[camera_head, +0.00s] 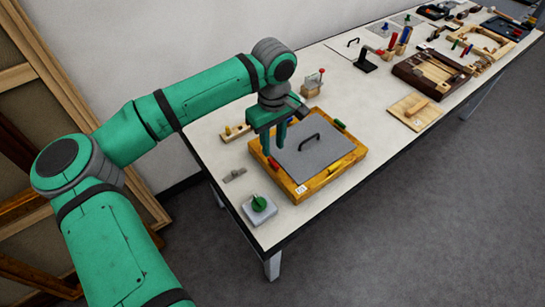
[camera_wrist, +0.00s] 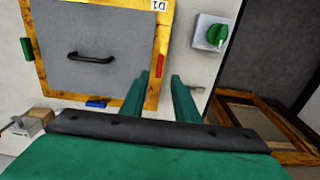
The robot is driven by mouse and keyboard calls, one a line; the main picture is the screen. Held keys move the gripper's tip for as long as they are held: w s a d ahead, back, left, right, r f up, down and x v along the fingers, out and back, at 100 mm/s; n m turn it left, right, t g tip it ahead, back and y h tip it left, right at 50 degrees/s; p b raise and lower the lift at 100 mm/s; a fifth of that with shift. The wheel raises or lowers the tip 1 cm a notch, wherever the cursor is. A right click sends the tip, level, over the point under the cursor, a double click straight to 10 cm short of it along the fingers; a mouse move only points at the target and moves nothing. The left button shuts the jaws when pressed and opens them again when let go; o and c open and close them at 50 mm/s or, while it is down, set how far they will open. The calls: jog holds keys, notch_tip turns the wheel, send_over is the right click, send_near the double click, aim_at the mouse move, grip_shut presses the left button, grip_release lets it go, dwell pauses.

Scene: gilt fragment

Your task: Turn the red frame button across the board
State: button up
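The gilt wooden frame (camera_head: 318,184) lies flat on the bench around a grey board (camera_head: 312,155) with a black handle (camera_head: 309,141). The red frame button (camera_head: 273,163) is on the frame's left side in the head view. In the wrist view the red button (camera_wrist: 160,65) lies lengthwise along the frame rail, not across the board. My gripper (camera_head: 273,150) is open and empty, above that rail. In the wrist view its fingertips (camera_wrist: 160,78) stand apart either side of the red button's line; contact cannot be told.
A green button (camera_wrist: 27,49) and a blue button (camera_wrist: 96,103) sit on other sides of the frame. A grey box with a green knob (camera_head: 260,207) stands near the bench's front left corner. Tools and wooden pieces (camera_head: 432,75) fill the bench farther right.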

aim_at(273, 162)
notch_tip(273, 162, down, 7)
jog(key=shift+r, duration=0.1)
jog(key=shift+c, duration=0.3)
grip_shut()
